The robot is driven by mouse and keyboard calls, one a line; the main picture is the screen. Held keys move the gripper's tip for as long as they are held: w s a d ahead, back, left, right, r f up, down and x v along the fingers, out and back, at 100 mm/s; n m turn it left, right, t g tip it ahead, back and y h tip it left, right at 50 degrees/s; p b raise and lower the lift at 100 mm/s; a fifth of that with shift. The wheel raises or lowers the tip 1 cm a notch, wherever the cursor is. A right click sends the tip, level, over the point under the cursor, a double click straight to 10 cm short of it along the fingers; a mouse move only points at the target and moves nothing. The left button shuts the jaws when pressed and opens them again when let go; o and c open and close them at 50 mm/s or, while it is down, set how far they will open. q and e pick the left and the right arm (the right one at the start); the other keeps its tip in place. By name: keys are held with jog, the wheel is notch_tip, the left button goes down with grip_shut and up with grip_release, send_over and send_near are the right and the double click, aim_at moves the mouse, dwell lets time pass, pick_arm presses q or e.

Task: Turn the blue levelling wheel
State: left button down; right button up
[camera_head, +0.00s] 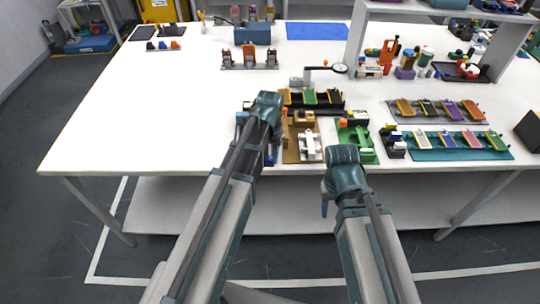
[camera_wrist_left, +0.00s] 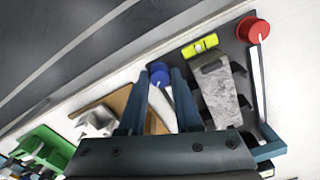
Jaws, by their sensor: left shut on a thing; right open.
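The blue levelling wheel (camera_wrist_left: 158,72) shows in the left wrist view, between the fingertips of my left gripper (camera_wrist_left: 158,85). The gripper is shut on it. A white line marks its face. A black levelling plate (camera_wrist_left: 244,62) carries a grey stone-like block, a yellow-green bubble level (camera_wrist_left: 200,45) and a red wheel (camera_wrist_left: 253,29) with a white line. In the head view my left arm covers most of the plate and wheel; my left gripper (camera_head: 270,154) is partly hidden. My right gripper (camera_head: 325,203) is open and empty, at the table's front edge, its jaws partly hidden.
Right of my left gripper are a brown board (camera_head: 291,153) with a white part and a green fixture (camera_head: 366,154). Trays of coloured pouch cells (camera_head: 455,152) lie farther right. A dial gauge (camera_head: 340,68) stands behind. The white table's left part (camera_head: 150,110) is clear.

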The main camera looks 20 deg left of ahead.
aim_at(270, 158)
pick_arm(q)
jog(key=m, duration=0.4)
jog(key=shift+m, duration=0.4)
dwell(0.4)
jog(key=c, duration=0.9)
grip_release()
jog(key=shift+r, duration=0.1)
notch_tip(270, 158, up, 14)
jog(key=p, duration=1.4)
jog(key=shift+f, duration=0.2)
